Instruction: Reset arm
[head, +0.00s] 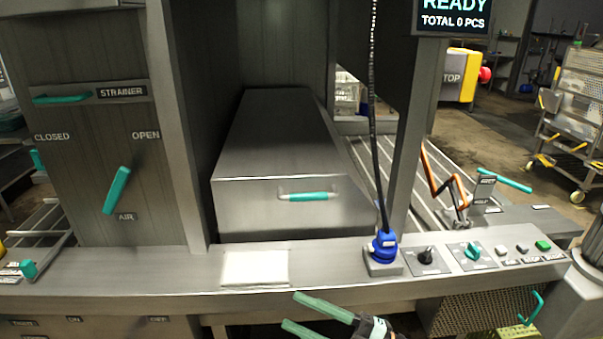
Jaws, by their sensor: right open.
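My right gripper (291,310) shows at the bottom centre, in front of the steel ledge. Its two green fingers point left and stand apart, with nothing between them. The rest of my right arm runs out of the bottom edge. My left gripper is not in view. An orange jointed arm (456,184) stands bent at the right, behind the ledge, beside a small labelled plate (484,195). A teal-handled bar (504,180) lies behind that plate. My gripper is well apart from both.
The steel ledge (330,264) carries a white pad (254,268), a blue corded fitting (383,250), a black knob (426,256), a teal knob (473,251) and a green button (543,245). Behind is a steel box with a teal handle (308,196). A teal lever (117,190) is at left.

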